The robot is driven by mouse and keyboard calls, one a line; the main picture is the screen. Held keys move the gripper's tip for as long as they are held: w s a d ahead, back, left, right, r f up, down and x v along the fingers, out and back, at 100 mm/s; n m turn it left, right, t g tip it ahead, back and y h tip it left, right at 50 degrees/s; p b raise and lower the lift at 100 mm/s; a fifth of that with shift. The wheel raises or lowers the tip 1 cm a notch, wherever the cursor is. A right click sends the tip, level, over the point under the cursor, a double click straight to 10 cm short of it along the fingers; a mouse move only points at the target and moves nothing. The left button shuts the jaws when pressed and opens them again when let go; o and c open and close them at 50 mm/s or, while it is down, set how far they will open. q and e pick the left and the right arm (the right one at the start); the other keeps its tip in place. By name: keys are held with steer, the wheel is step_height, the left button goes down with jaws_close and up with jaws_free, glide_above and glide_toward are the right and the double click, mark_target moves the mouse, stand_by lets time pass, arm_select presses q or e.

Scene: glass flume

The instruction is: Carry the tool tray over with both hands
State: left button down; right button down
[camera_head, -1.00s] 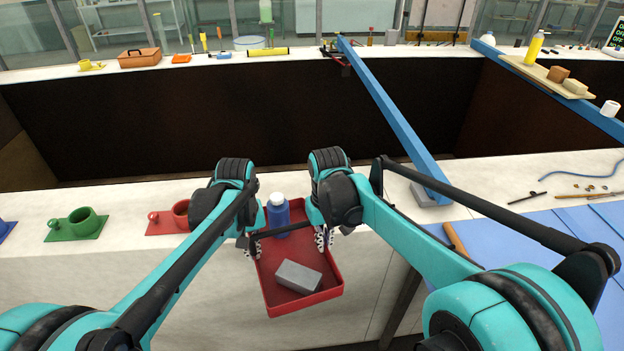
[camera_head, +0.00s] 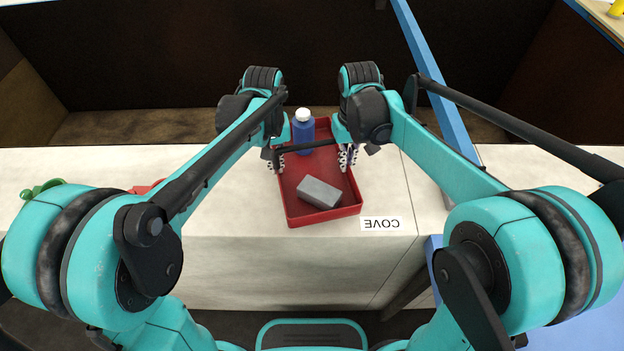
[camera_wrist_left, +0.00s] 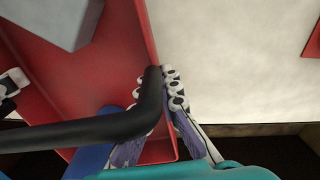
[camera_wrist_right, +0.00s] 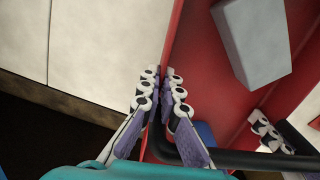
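The red tool tray (camera_head: 350,209) is over the pale counter, close to its front edge. I cannot tell whether its base touches the counter. It holds a blue bottle with a white cap (camera_head: 304,132), standing at the far end, and a grey block (camera_head: 319,192) at the near end. A black bar (camera_head: 308,146) crosses above the tray. My left gripper (camera_head: 276,160) is shut on the left wall, with fingers on both sides of the rim (camera_wrist_left: 170,85). My right gripper (camera_head: 347,156) is shut on the right wall likewise (camera_wrist_right: 162,85).
A green item (camera_head: 42,188) and a partly hidden red item (camera_head: 143,189) are at the left. A blue beam (camera_head: 437,80) runs behind on the right. Beyond the counter is a dark trough.

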mark_target(345, 173)
arm_select(q)
steer(key=shift+s, duration=0.1)
arm_select(e)
steer(key=shift+s+r, duration=0.1)
arm_select(q)
steer(key=shift+f+b, duration=0.25)
steer(key=shift+b, duration=0.05)
arm_select(e)
steer(key=shift+f, duration=0.3)
